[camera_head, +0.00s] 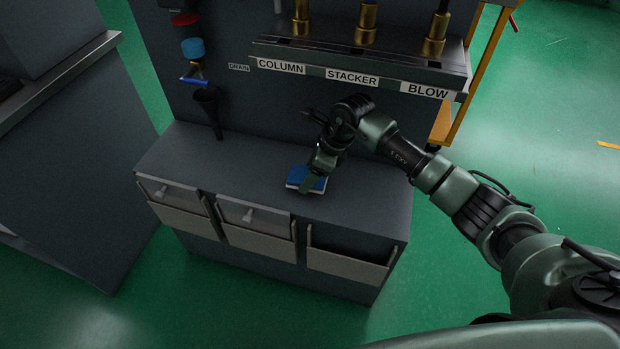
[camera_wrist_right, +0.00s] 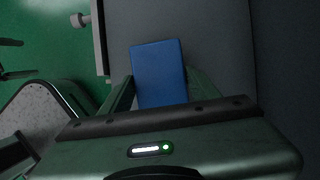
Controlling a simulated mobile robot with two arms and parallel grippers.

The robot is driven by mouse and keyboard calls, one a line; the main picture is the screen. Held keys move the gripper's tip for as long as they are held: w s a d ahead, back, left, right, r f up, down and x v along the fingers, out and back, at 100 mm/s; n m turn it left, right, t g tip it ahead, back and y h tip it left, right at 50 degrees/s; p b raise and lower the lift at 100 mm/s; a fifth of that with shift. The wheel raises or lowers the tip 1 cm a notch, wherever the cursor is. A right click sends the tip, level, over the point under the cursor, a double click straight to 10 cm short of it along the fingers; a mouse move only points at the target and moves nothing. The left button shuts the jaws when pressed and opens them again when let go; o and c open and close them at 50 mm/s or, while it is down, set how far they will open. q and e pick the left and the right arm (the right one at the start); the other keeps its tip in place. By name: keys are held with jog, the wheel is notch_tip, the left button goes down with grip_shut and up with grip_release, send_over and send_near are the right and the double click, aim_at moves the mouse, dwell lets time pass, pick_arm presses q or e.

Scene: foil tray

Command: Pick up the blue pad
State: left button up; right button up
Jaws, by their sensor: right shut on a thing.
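The blue pad (camera_head: 298,174) is at the cabinet's grey top, with a pale lower layer showing at its edge. It also shows in the right wrist view (camera_wrist_right: 158,68) as a blue rectangle between the fingers. My right gripper (camera_head: 309,184) comes down over the pad from above and is shut on it. In the right wrist view the fingers (camera_wrist_right: 162,92) lie on both sides of the pad. The gripper hides part of the pad in the head view. I cannot tell whether the pad touches the surface. My left gripper is in neither view.
The cabinet top (camera_head: 230,165) is clear around the pad. Below its front edge are drawers (camera_head: 255,217) and an open bin (camera_head: 345,248). Behind stands a panel with a black funnel (camera_head: 207,100) and a labelled shelf (camera_head: 350,78) with brass fittings. A grey counter (camera_head: 60,80) stands at left.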

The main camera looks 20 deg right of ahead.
aim_at(303, 174)
notch_tip(303, 174, up, 4)
jog(key=shift+f, duration=0.15)
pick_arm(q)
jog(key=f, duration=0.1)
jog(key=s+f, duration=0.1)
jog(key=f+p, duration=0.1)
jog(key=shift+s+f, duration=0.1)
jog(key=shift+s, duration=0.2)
pick_arm(e)
jog(key=s+a, duration=1.1)
jog(key=s, duration=0.5)
jog(key=shift+s, duration=0.15)
jog(key=o, duration=0.5)
jog(key=c, duration=0.3)
